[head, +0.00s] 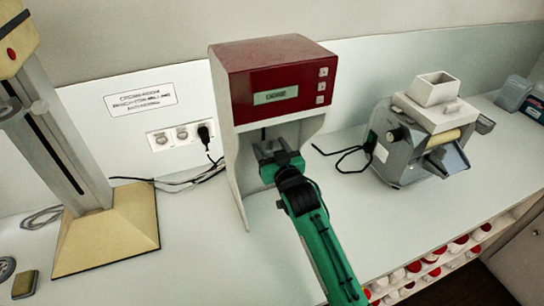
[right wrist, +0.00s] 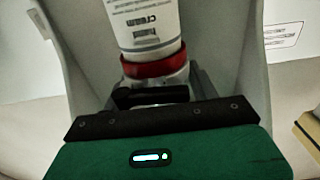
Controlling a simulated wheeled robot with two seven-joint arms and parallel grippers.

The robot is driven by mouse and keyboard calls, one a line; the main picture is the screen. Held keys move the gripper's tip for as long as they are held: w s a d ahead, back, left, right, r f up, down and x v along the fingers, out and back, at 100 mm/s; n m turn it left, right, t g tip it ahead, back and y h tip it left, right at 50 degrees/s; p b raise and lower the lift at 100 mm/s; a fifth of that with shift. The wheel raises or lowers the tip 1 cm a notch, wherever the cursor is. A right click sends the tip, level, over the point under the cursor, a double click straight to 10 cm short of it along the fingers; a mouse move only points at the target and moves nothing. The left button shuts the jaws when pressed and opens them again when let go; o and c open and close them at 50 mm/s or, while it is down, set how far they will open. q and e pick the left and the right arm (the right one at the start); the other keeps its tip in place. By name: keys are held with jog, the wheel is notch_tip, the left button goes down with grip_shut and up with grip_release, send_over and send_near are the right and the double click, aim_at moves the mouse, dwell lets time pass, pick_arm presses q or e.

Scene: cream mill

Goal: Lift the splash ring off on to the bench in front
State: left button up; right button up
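The red-topped mill (head: 275,75) stands on the bench, with an open bay in its front. My right gripper (head: 278,158) reaches into this bay. In the right wrist view, a white jar labelled cream (right wrist: 145,25) has a red band (right wrist: 153,66) at its end. A grey, shiny piece (right wrist: 165,84), possibly the splash ring, lies just past the band. The fingers of my right gripper (right wrist: 155,92) are at this piece; whether they grip it is unclear. In the head view the arm and gripper hide the jar. My left gripper is not in view.
A stand with a beige base (head: 110,240) is at left, and a grey roller machine (head: 420,140) is at right. Cables (head: 200,175) run behind the mill. A rack of red and white jars (head: 430,265) is below the front edge. The bench front (head: 210,270) is clear.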

aim_at(277, 144)
jog(key=c, duration=0.6)
jog(key=shift+r+p, duration=1.1)
jog(key=shift+r, duration=0.1)
jog(key=shift+r+p, duration=1.05)
jog(key=shift+r, duration=0.25)
jog(key=shift+c, duration=0.2)
jog(key=shift+s, duration=0.15)
jog(key=shift+p+v, duration=1.15)
jog(key=shift+v, duration=0.9)
jog(key=shift+p+v, duration=0.55)
jog(key=shift+v, duration=0.8)
